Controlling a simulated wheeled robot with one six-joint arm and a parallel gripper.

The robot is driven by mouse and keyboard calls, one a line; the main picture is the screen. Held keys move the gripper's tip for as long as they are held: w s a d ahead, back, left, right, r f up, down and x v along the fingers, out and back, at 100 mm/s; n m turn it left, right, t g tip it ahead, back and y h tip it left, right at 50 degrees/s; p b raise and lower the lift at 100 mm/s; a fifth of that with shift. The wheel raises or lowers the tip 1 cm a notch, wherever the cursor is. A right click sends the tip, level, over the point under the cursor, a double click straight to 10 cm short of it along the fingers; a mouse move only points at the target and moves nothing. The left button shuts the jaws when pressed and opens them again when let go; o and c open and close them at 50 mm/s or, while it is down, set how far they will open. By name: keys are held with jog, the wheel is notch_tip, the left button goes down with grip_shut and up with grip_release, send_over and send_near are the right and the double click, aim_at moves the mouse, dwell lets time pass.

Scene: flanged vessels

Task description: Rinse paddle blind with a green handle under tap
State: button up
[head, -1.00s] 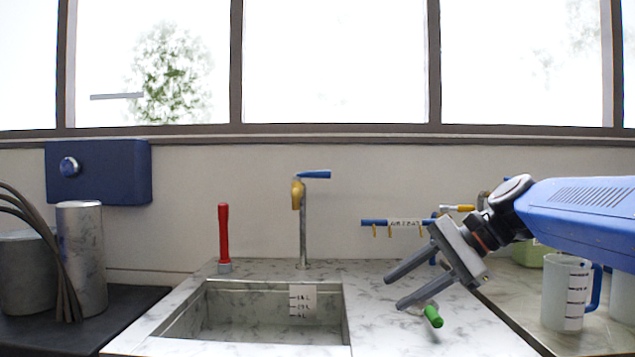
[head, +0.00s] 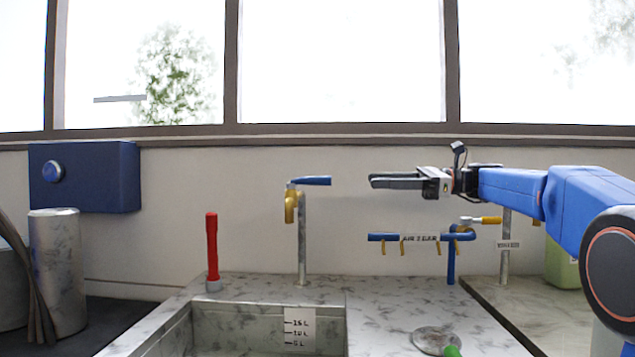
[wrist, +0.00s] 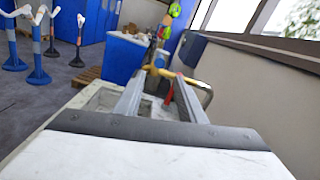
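The paddle blind (head: 436,339) lies flat on the marble counter right of the sink, a grey disc with a green handle (head: 453,351) cut off by the lower edge of the head view. The tap (head: 302,235) stands behind the sink, with a brass-coloured spout and a blue lever (head: 311,181). My gripper (head: 371,181) is raised well above the counter, pointing left, at about the lever's height in the picture and apart from it. In the wrist view, the fingers (wrist: 164,72) are spread, with nothing held; yellow tap parts show beyond them.
The sink (head: 250,325) has a level scale on its wall. A red-handled tool (head: 212,250) stands behind its left corner. A blue air bar (head: 420,238) with several hooks stands right of the tap. A green container (head: 562,262) and a metal cylinder (head: 57,270) stand at the sides.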

aim_at(307, 181)
jog(key=a, duration=1.6)
jog(key=shift+w, duration=0.25)
grip_shut()
